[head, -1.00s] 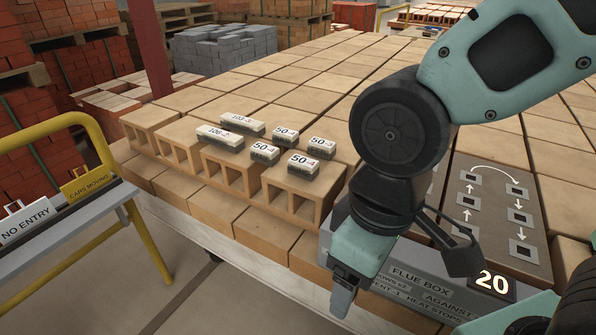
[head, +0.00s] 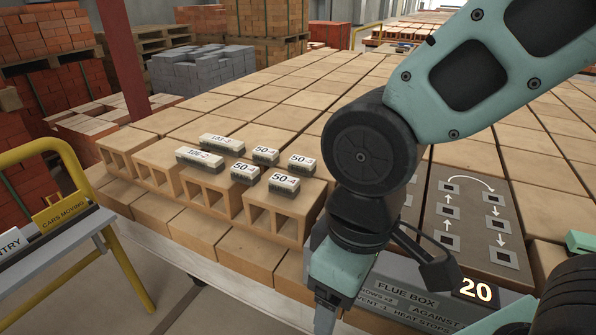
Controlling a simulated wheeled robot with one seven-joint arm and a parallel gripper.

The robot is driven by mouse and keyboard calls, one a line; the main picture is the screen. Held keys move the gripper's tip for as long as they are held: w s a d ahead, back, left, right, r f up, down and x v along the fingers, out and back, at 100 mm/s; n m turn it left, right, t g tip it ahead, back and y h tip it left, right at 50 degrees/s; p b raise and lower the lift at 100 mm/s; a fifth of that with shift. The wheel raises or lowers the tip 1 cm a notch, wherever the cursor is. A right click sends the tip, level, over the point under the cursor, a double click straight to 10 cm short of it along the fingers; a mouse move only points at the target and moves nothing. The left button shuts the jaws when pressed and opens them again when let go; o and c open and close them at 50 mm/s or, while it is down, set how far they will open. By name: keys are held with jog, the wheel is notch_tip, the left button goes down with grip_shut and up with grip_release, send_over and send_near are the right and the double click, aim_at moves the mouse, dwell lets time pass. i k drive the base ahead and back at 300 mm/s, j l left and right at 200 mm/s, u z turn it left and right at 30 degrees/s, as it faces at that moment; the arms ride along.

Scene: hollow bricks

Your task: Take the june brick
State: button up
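Several small labelled blocks lie on top of the hollow tan bricks at the front of the stack. A long one (head: 200,159) reads about "108-2", and another long one (head: 222,143) stands behind it. Shorter ones (head: 284,183) carry labels beginning with "50". No label that I can read says june, so I cannot tell which brick is meant. My gripper (head: 326,314) points down at the bottom edge, in front of the stack and right of the labelled blocks. Its tips are cut off by the frame, and I cannot see whether it is open.
A grey flue box (head: 405,296) with a lit "20" display (head: 476,290) stands right of my gripper. A dark panel with arrows (head: 470,225) lies behind it. A yellow rail (head: 95,195) with signs stands at the left. Floor shows at the lower left.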

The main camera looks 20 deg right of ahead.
aim_at(289, 187)
jog(key=i+j, duration=0.2)
jog(key=i+j+z, duration=0.15)
jog(key=j, duration=0.25)
jog(key=i+j, duration=0.25)
jog(key=i+j+z, duration=0.15)
jog(key=j, duration=0.25)
jog(key=i+j, duration=0.2)
jog(key=j, duration=0.15)
jog(key=z, duration=0.05)
